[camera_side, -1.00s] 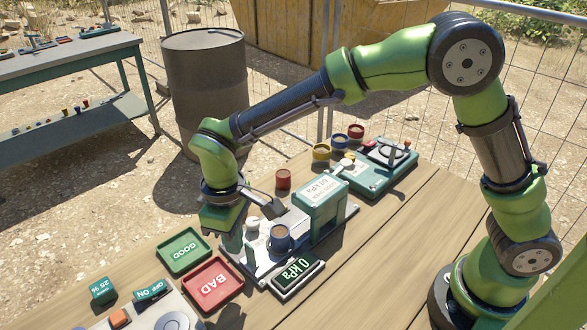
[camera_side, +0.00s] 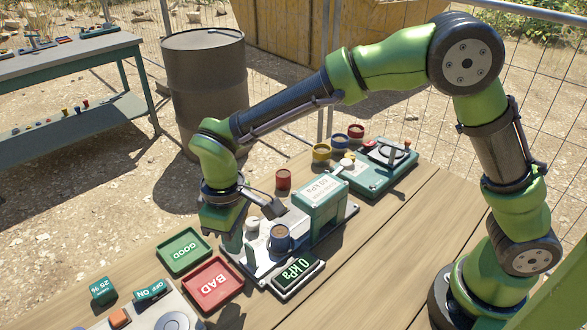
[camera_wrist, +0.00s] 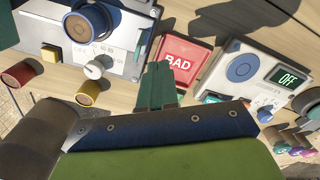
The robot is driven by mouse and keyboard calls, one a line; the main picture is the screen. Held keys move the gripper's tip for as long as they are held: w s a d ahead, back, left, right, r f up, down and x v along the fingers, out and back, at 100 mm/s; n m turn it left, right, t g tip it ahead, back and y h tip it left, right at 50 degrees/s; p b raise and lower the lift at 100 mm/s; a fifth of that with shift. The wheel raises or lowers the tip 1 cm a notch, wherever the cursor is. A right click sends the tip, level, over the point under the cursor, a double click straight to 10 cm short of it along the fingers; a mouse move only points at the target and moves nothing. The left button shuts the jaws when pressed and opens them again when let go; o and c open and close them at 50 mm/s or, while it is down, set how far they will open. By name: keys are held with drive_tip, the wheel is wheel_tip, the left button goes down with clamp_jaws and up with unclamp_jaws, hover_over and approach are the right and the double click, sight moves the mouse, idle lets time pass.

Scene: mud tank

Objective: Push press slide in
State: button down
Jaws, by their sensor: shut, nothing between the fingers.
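The press (camera_side: 318,207) is a teal box with a kPa label, standing on a pale base plate on the wooden table. A blue-rimmed cup of brown mud (camera_side: 280,239) stands on the plate in front of the box, outside it. The cup also shows at the top left of the wrist view (camera_wrist: 88,22). A white knob (camera_wrist: 95,68) is beside the cup. My gripper (camera_side: 232,240) is shut and empty, pointing down at the plate's left end, left of the cup and apart from it. Its teal fingers (camera_wrist: 157,88) show in the wrist view. Any fingertip contact with the plate cannot be told.
The display (camera_side: 297,275) in front reads 0 kPa. A green GOOD tray (camera_side: 184,251) and a red BAD tray (camera_side: 213,284) lie to the left. A red pot (camera_side: 283,179) stands behind the press, and another teal device (camera_side: 372,175) is at the right.

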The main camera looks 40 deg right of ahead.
drive_tip(key=shift+f, duration=2)
drive_tip(key=shift+d, duration=0.2)
